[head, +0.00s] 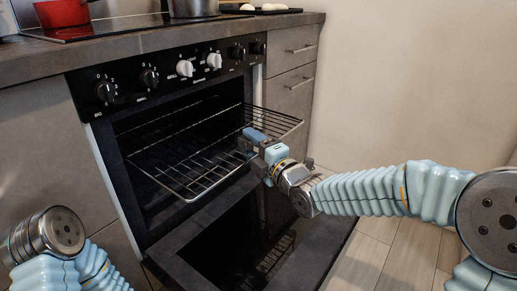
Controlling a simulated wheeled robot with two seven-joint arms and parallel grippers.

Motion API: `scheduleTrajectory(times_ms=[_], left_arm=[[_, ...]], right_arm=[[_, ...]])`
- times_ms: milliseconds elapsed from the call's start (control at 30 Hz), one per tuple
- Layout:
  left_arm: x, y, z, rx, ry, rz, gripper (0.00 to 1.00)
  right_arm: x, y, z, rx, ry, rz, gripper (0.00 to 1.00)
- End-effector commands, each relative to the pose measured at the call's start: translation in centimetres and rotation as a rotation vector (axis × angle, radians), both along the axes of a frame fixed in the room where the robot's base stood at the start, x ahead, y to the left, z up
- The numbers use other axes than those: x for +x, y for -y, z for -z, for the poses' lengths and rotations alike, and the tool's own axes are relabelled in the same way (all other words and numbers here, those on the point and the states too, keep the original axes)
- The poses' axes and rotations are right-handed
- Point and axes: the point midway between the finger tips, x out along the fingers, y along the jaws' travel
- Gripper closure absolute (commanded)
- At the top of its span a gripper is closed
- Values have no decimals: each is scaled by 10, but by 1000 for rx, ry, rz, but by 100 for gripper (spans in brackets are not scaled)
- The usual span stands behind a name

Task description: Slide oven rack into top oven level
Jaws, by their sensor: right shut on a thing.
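The fingers hide a bit of the wires there. The oven door (235,235) is folded down and open below the rack. My left arm shows at the lower left, but its gripper fingers are out of the picture.
The counter (150,40) with the stovetop is above the oven, holding a red pot (62,12), a grey pot (195,8) and a dark tray (262,9). Control knobs (185,68) line the oven front. Drawers (290,90) stand to the right; the floor there is clear.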

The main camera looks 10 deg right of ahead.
Motion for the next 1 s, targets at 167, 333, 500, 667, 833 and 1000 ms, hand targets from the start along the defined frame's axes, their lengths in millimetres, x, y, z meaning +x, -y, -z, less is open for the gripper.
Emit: scheduleTrajectory(times_ms=[167, 333, 500, 667, 833, 1000], left_arm=[[0, 0, 0, 0, 0, 0, 58], [0, 0, 0, 0, 0, 0, 58], [0, 0, 0, 0, 0, 0, 58], [0, 0, 0, 0, 0, 0, 58], [0, 0, 0, 0, 0, 0, 58], [0, 0, 0, 0, 0, 0, 58]], right_arm=[[9, -9, -2, 2, 4, -1, 85], [16, -18, -2, 1, 5, -2, 85], [24, -25, -1, 3, 4, -1, 85], [32, -33, -2, 2, 4, -2, 85], [40, -41, -2, 3, 5, -1, 85], [47, -48, -1, 2, 5, -1, 85]])
